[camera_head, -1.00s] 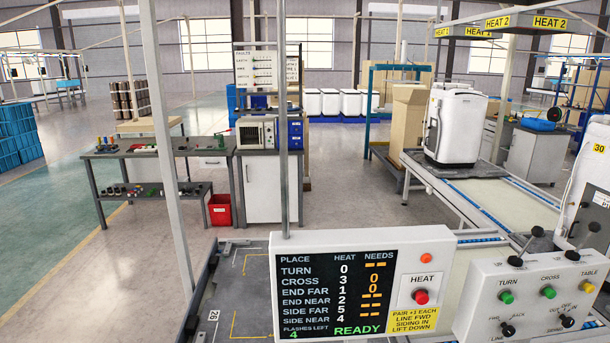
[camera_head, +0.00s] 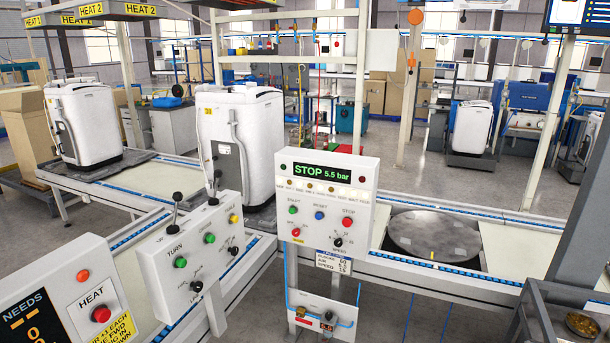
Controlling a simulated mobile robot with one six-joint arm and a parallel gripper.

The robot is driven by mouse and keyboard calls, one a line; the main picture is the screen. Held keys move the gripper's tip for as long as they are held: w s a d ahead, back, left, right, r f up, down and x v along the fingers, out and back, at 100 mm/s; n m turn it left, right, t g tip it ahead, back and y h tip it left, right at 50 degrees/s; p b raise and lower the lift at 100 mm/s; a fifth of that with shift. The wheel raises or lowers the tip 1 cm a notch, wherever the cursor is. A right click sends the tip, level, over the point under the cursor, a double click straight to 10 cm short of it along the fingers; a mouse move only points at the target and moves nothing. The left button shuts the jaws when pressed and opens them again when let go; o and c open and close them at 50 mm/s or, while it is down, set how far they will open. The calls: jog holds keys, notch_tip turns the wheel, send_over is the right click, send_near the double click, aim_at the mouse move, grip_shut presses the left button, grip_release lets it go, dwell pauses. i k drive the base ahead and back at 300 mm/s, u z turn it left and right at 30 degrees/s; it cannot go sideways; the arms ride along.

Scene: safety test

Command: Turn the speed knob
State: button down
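The speed knob (camera_head: 338,242) is a small black knob at the lower right of a white control box, just above the printed word SPEED. The control box (camera_head: 325,198) stands on a post near the middle of the view. Its green display (camera_head: 322,172) reads STOP 5.5 bar. Green START, blue and red STOP buttons and a red knob (camera_head: 296,232) are also on its face. The knob's exact setting is too small to read. My gripper is not in view.
A lever panel (camera_head: 195,250) stands to the left, and the HEAT box (camera_head: 75,305) is at lower left. White machines sit on the conveyor line (camera_head: 130,180) behind. A round metal turntable (camera_head: 434,234) lies to the right. A grey post (camera_head: 585,230) rises at the right edge.

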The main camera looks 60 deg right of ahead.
aim_at(338, 243)
jog(key=z, duration=4.75)
jog(key=i, duration=0.1)
jog(key=u, duration=3.15)
jog(key=i, duration=0.6)
jog(key=z, duration=0.15)
jog(key=k, duration=0.6)
jog(key=u, duration=0.1)
